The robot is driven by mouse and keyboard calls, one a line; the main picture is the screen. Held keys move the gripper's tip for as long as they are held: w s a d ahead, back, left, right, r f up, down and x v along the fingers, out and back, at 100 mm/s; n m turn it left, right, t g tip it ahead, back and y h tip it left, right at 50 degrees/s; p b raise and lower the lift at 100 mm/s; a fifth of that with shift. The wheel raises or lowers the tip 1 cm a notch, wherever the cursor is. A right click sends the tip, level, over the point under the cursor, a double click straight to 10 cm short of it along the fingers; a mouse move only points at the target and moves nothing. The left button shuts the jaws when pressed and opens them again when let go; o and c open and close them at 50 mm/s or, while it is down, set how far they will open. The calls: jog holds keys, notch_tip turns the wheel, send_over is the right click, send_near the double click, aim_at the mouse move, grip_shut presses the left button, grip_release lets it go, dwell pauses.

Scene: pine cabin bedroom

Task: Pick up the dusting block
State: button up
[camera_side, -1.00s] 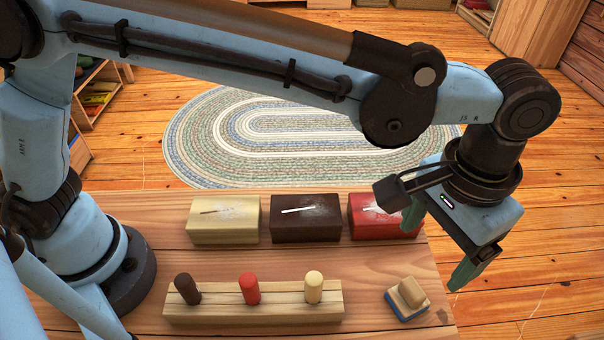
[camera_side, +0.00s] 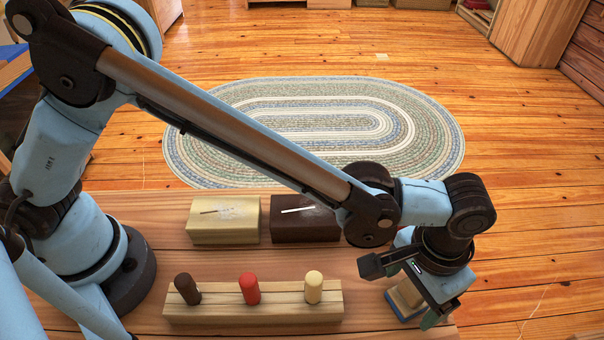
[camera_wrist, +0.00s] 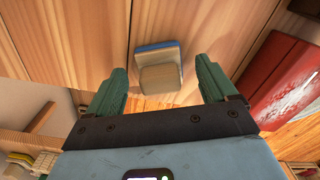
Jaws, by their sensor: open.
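The dusting block (camera_side: 404,297) is a small wooden handle on a blue-edged base, lying at the front right of the table. It also shows in the wrist view (camera_wrist: 160,76), between and just beyond the two green fingers. My gripper (camera_side: 411,301) is above the block in the side view, pointing down, and partly covers it. In the wrist view my gripper (camera_wrist: 160,82) is open, with one finger on each side of the handle and visible gaps.
A wooden rack (camera_side: 200,308) with brown, red and cream pegs stands left of the block. Behind are a cream box (camera_side: 224,232) and a dark brown box (camera_side: 305,229). A red box (camera_wrist: 285,82) shows in the wrist view; my arm hides it in the side view.

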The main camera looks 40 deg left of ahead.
jog(key=shift+f, duration=0.3)
jog(key=shift+c, duration=0.4)
jog(key=c, duration=1.2)
jog(key=shift+o, duration=0.2)
notch_tip(320, 180, up, 10)
jog(key=shift+r, duration=0.1)
